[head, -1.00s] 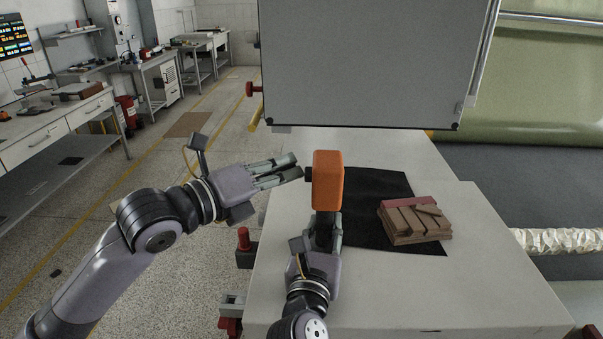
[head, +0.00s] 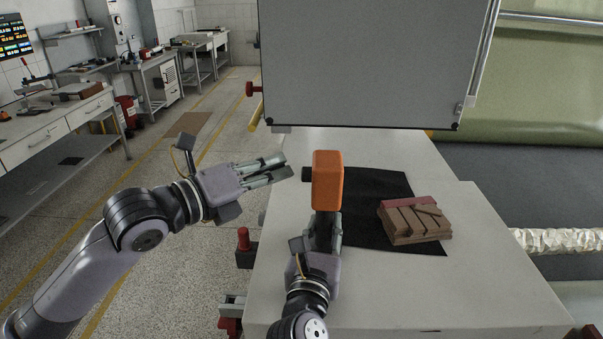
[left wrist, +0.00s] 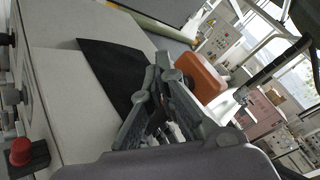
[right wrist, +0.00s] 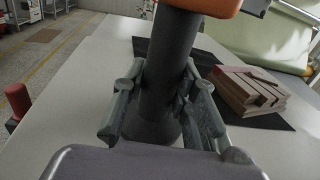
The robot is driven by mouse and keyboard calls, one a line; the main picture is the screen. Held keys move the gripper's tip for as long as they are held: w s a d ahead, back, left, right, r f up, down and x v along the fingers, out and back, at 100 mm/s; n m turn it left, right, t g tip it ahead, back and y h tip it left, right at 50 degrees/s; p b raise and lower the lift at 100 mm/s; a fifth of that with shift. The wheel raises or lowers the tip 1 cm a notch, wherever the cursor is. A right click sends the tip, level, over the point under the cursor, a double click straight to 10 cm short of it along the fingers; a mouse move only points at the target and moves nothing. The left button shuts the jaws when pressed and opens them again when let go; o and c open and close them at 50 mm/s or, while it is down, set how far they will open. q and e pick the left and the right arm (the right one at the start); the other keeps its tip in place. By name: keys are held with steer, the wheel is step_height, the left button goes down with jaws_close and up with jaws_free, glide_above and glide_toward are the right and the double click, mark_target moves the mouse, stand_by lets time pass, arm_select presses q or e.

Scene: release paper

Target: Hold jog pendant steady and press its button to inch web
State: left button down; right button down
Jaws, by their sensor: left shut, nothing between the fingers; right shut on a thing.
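The jog pendant (head: 327,182) has an orange head and a dark grey handle (right wrist: 170,70). My right gripper (head: 325,232) is shut on the handle and holds the pendant upright above the table. A black button (head: 307,174) sticks out of the left side of the orange head. My left gripper (head: 284,167) is shut and empty, its fingertips pointing at the button with a small gap between them. In the left wrist view the orange head (left wrist: 202,77) shows beyond my left fingers; the button is hidden there.
A black mat (head: 385,195) lies on the light table (head: 470,290). A stack of brown blocks (head: 414,222) sits on the mat's right side. A grey panel (head: 370,60) stands behind. A red knob (head: 243,238) is at the table's left edge.

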arm_select(q)
steer(key=shift+a, duration=0.1)
steer(key=shift+a, duration=2.45)
stand_by(1.0)
steer(key=a, duration=0.3)
steer(key=shift+a, duration=0.4)
steer(key=shift+d, duration=0.1)
steer(key=d, duration=0.8)
steer(key=shift+d, duration=0.35)
stand_by(1.2)
